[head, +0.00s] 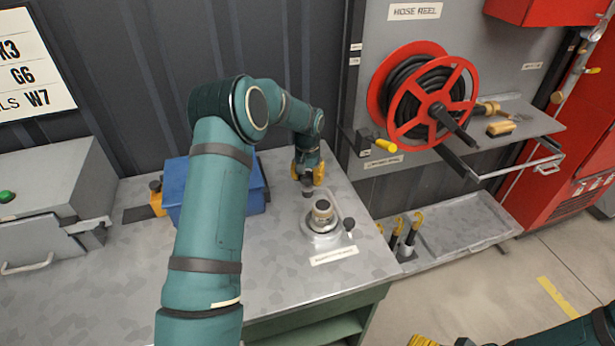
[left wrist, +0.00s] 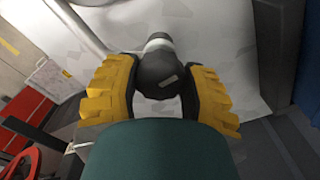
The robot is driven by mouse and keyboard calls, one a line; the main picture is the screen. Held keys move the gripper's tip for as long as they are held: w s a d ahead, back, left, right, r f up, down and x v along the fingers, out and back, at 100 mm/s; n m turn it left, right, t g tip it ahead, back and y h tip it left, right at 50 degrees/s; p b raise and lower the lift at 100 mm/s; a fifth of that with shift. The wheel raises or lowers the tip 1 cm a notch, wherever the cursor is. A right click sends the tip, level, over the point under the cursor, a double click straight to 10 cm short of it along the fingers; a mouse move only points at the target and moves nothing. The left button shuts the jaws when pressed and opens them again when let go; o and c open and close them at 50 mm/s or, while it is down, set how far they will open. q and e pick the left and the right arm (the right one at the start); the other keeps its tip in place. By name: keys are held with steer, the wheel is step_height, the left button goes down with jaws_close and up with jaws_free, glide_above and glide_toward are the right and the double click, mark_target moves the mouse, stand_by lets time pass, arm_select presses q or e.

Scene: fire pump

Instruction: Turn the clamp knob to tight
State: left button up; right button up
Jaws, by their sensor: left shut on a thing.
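My left gripper (head: 308,174) points down over the grey bench, just behind a round fitting with a pale base (head: 320,226). In the left wrist view, its yellow-padded fingers (left wrist: 158,92) are shut on the sides of a dark rounded knob (left wrist: 158,72) with a pale mark, which I take as the clamp knob. In the head view, the knob's dark end (head: 307,189) shows below the fingers. I cannot tell its setting. Only yellow finger pads of my right gripper (head: 424,341) show at the bottom edge.
A blue box (head: 235,190) stands close left of the left gripper, partly behind my arm. A red hose reel (head: 427,95) is on the wall panel at right. The bench front is clear.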

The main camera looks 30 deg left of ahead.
mark_target(308, 175)
arm_select(q)
steer(key=m, duration=0.5)
steer(key=shift+m, duration=0.3)
steer(key=m, duration=0.4)
steer(key=m+p, duration=0.1)
steer(key=m, duration=0.8)
steer(key=shift+m, duration=0.4)
steer(key=o, duration=1.2)
steer(key=shift+r, duration=0.1)
step_height(308, 175, up, 12)
steer(key=shift+f, duration=0.1)
